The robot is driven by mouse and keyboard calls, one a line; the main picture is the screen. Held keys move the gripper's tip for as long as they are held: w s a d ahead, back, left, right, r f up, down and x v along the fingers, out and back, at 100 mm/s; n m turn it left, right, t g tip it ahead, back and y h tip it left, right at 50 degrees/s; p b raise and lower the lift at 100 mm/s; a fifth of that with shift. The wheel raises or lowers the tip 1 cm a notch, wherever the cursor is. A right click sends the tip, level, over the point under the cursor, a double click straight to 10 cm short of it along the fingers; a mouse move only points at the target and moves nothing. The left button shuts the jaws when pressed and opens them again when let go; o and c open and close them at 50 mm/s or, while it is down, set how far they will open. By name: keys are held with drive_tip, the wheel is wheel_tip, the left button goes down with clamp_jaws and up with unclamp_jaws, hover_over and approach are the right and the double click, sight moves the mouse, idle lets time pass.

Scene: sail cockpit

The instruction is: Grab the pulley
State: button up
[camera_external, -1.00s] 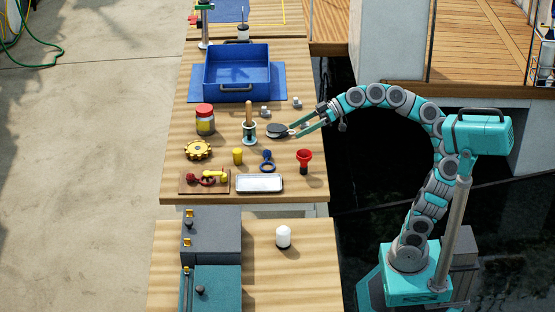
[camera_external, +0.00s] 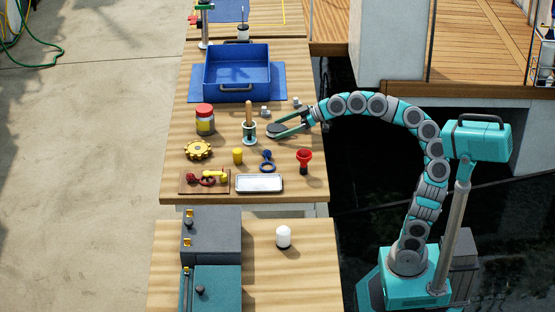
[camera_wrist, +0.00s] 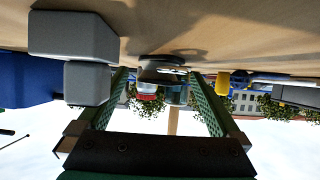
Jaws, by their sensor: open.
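The pulley appears to be the dark, flat round piece (camera_external: 276,131) lying on the wooden table, right of the wooden-handled tool. In the wrist view, which looks upside down, a dark round piece (camera_wrist: 160,72) shows between the fingertips, toward the table surface. My gripper (camera_external: 282,125) is open, low over the table, its fingers pointing left and reaching the piece. In the wrist view, the two green fingers of my gripper (camera_wrist: 160,78) stand apart on either side of it. I cannot tell whether either finger touches it.
The wooden-handled tool (camera_external: 249,133) stands close to the left.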

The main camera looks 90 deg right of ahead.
drive_tip(key=shift+w+f, duration=0.1)
drive_tip(key=shift+w, duration=0.1)
drive_tip(key=c, duration=1.5)
